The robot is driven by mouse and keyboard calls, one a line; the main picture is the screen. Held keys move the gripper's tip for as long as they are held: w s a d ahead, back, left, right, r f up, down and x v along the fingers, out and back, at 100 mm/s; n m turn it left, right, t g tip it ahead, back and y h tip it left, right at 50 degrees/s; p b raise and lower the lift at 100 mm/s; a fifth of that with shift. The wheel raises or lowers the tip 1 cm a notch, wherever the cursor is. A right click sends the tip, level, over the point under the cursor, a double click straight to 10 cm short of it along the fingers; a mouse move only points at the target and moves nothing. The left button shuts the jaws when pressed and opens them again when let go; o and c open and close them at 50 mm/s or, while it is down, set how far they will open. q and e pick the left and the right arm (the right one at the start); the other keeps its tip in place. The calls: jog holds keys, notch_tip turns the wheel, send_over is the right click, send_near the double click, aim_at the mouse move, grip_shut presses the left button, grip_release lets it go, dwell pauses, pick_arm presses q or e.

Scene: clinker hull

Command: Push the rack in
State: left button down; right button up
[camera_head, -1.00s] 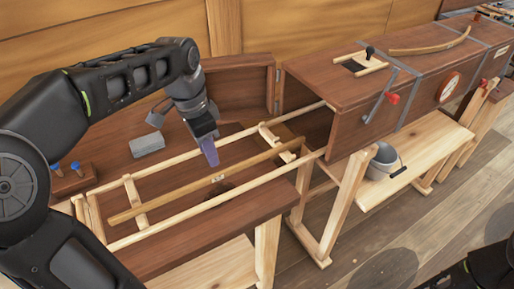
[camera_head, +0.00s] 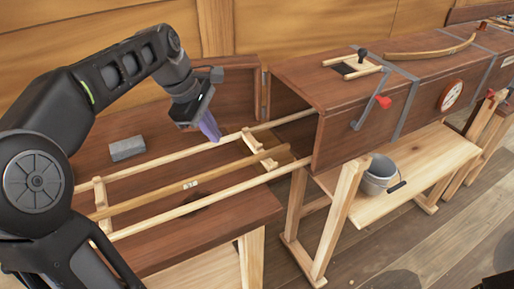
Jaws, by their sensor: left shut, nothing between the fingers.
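The rack (camera_head: 173,203) is a pale wooden frame of long rails with cross pieces. It lies over the brown bench top (camera_head: 228,212), and its right end reaches into the open end of the long wooden box (camera_head: 345,97). A darker strip (camera_head: 187,186) with a small label lies along its middle. My left gripper (camera_head: 212,130), with purple fingers, is shut and empty. It is over the far rail near the rack's right part; I cannot tell whether it touches. My right gripper is out of view.
A grey block (camera_head: 127,148) lies on the bench behind the rack. An open wooden door (camera_head: 237,100) stands left of the box mouth. A metal bucket (camera_head: 380,175) stands on the low shelf. A red-knobbed lever (camera_head: 371,111) and a dial (camera_head: 451,95) are on the box front.

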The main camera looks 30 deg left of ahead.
pick_arm(q)
jog(key=n, duration=0.6)
jog(key=w+n, duration=0.1)
jog(key=n, duration=0.2)
jog(key=shift+d+r+n, duration=0.3)
jog(key=shift+d+r, duration=0.05)
jog(key=shift+r, duration=0.05)
jog(key=shift+f, duration=0.1)
jog(key=w+d+f+p, duration=0.1)
jog(key=w+d+f, duration=0.3)
jog(key=f, duration=0.5)
jog(key=shift+w+d, duration=0.2)
jog(key=shift+w, duration=0.9)
